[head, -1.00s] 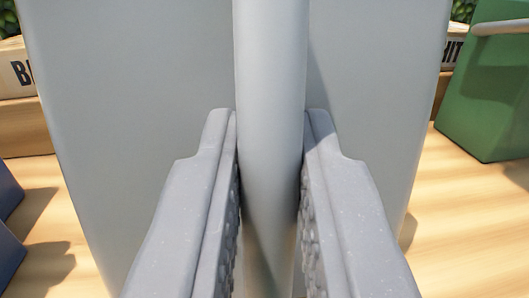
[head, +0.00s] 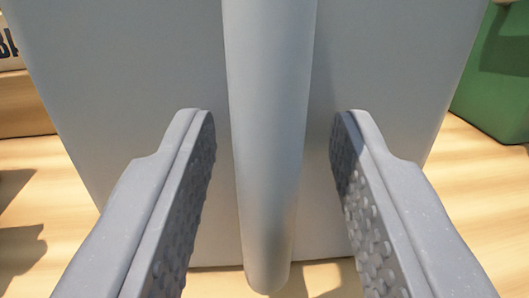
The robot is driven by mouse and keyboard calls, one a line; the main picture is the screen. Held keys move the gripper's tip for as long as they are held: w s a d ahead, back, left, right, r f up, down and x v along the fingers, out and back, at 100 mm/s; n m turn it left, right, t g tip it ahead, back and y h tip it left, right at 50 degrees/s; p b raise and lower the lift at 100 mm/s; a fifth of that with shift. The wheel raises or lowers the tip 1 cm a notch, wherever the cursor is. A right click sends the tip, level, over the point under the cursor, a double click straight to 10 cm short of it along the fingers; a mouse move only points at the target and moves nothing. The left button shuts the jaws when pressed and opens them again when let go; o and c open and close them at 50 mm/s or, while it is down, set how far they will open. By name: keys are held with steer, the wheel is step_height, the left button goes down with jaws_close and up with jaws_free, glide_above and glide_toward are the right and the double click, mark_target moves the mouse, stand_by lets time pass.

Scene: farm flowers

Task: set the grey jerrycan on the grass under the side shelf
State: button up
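The grey jerrycan (head: 130,70) fills most of the head view, very close in front of me. Its round handle bar (head: 265,130) runs down the middle of the picture. My gripper (head: 270,125) is open, with one studded finger on each side of the handle and a clear gap on both sides. The lower edge of the jerrycan shows just above a pale wooden surface (head: 465,185). I cannot tell for sure whether it rests on it. No grass and no side shelf can be made out.
A green can (head: 495,85) stands to the right of the jerrycan. At the far left, part of a box with dark lettering (head: 8,45) shows, with wood below it. Shadows lie on the wooden surface at the left.

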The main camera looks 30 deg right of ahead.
steer(key=shift+a, duration=0.1)
steer(key=v, duration=0.9)
steer(key=shift+b, duration=0.4)
steer(key=b+v, duration=0.2)
steer(key=b, duration=0.8)
steer(key=shift+s+a, duration=0.2)
steer(key=shift+s, duration=0.15)
steer(key=shift+b, duration=0.3)
